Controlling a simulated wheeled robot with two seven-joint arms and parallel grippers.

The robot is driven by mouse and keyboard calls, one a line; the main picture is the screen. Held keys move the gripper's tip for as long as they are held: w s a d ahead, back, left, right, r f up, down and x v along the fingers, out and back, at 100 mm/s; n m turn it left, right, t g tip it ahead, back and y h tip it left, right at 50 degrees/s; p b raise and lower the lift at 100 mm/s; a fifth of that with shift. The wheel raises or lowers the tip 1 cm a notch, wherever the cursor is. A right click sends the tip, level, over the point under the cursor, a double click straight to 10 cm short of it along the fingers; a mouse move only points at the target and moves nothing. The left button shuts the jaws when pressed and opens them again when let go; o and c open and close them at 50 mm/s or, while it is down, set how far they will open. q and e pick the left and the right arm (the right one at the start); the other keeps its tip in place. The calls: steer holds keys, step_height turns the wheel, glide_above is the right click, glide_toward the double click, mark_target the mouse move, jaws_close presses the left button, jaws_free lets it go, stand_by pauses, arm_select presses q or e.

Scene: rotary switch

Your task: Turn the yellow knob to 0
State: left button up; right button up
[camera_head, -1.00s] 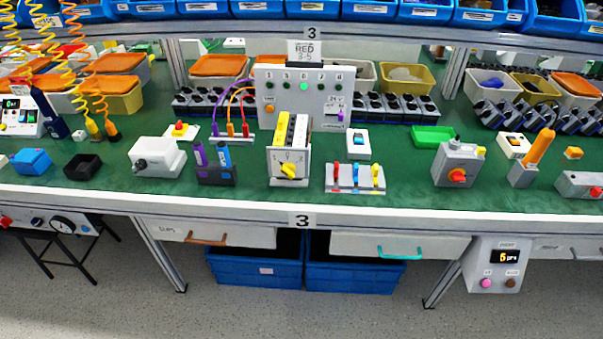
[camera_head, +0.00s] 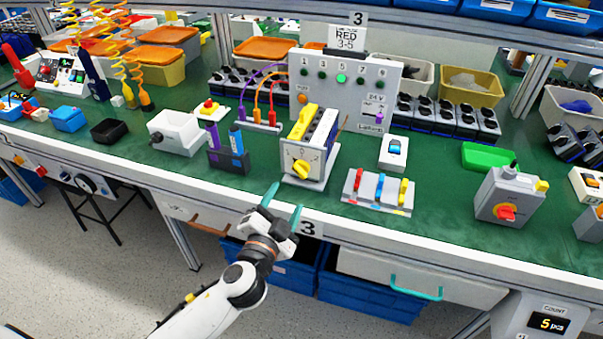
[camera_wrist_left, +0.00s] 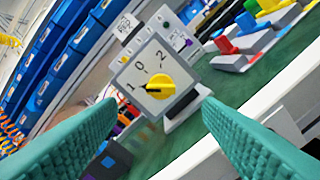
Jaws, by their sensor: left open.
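The yellow knob (camera_head: 301,169) is on the pale front face of a switch box (camera_head: 288,155) near the table's front edge. In the left wrist view the knob (camera_wrist_left: 158,86) sits below the marks 1, 0 and 2. Its dark pointer mark is on the left and seems to point toward 1. My left gripper (camera_head: 284,200) is open and empty, in front of and below the box, apart from the knob. In the left wrist view its two teal fingers (camera_wrist_left: 160,108) stand on either side of the knob, short of it. My right gripper is not in view.
A holder with purple and blue markers (camera_head: 229,158) stands left of the box. A stand with red, blue and yellow levers (camera_head: 378,192) is to its right. The table's white front edge (camera_head: 350,222) runs close beneath my left gripper. A grey panel (camera_head: 345,90) stands behind.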

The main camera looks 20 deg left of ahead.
mark_target(299, 173)
arm_select(q)
steer(key=w, duration=0.9)
steer(key=shift+w+d+p, duration=0.2)
steer(key=shift+p, duration=0.15)
steer(key=shift+c, duration=0.6)
steer(key=c, duration=0.9)
